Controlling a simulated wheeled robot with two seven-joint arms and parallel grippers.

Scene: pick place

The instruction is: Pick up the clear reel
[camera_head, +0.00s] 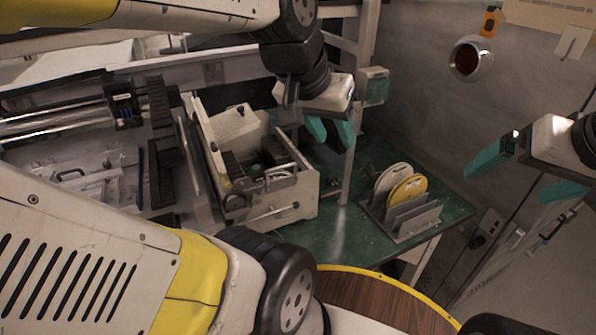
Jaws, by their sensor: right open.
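A pale, whitish reel (391,176), the likeliest clear reel, stands upright in a grey slotted rack (402,232) on the green table. A yellow reel (407,188) stands just in front of it and hides part of it. My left gripper (329,134) is above the table, left of and higher in the picture than the reels; its teal fingers are apart with nothing seen between them. My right gripper (516,174) is open and empty, to the right of the rack and clear of it.
A whitish machine box (300,187) stands left of the rack, with a vertical post (358,130) between them. The green tabletop (345,232) is bare in front of the box. A cup-like fixture (470,58) is on the grey surface at upper right.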

